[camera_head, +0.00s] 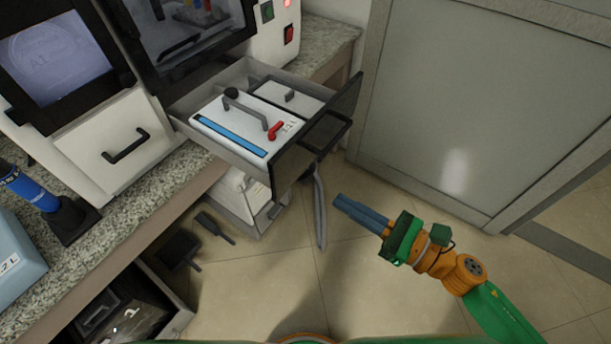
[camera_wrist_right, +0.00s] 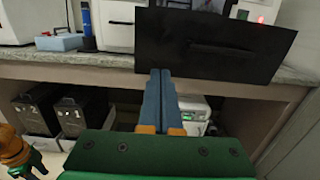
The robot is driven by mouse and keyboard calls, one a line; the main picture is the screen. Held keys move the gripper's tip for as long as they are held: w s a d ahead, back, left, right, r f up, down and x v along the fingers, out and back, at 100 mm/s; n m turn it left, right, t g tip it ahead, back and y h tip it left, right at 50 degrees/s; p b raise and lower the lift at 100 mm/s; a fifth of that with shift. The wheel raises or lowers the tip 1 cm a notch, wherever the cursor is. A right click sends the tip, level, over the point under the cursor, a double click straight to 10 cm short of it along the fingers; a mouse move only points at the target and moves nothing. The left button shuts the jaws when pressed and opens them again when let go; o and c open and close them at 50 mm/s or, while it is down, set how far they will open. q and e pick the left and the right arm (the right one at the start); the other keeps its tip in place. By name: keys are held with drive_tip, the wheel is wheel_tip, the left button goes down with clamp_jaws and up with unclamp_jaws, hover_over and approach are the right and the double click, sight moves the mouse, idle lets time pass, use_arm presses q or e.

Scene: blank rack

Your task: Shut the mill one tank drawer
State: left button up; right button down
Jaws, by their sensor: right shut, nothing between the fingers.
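The tank drawer (camera_head: 178,117) of the machine is pulled out, with its dark front panel (camera_head: 318,138) toward the right. A bar handle shows on that front. Inside sits a white tank (camera_head: 222,133) with a grey handle, a blue strip and a red lever. My right gripper (camera_head: 337,202) is shut and empty, out in front of the panel and apart from it in the head view. In the right wrist view the dark drawer front (camera_wrist_right: 235,55) spreads ahead, and the closed blue fingers (camera_wrist_right: 160,85) overlap its lower left part.
A closed white drawer (camera_head: 115,145) with a black handle is at the left. A blue cylinder (camera_head: 28,188) and light blue box (camera_head: 12,262) stand on the granite counter (camera_head: 125,215). Dark bins (camera_wrist_right: 70,113) are below. A grey cabinet (camera_head: 470,110) stands right.

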sight(292, 172)
drive_tip(key=p+x, duration=0.2)
drive_tip(key=x, duration=0.6)
drive_tip(key=shift+w+a+r+p, duration=0.1)
drive_tip(key=shift+r+p, duration=0.1)
drive_tip(key=shift+p, duration=0.1)
drive_tip(key=shift+w+a+f, duration=0.15)
drive_tip(key=shift+w+a, duration=0.15)
drive_tip(key=shift+a, duration=0.15)
use_arm(q)
wheel_tip(292, 172, up, 3)
drive_tip(key=shift+r, duration=0.1)
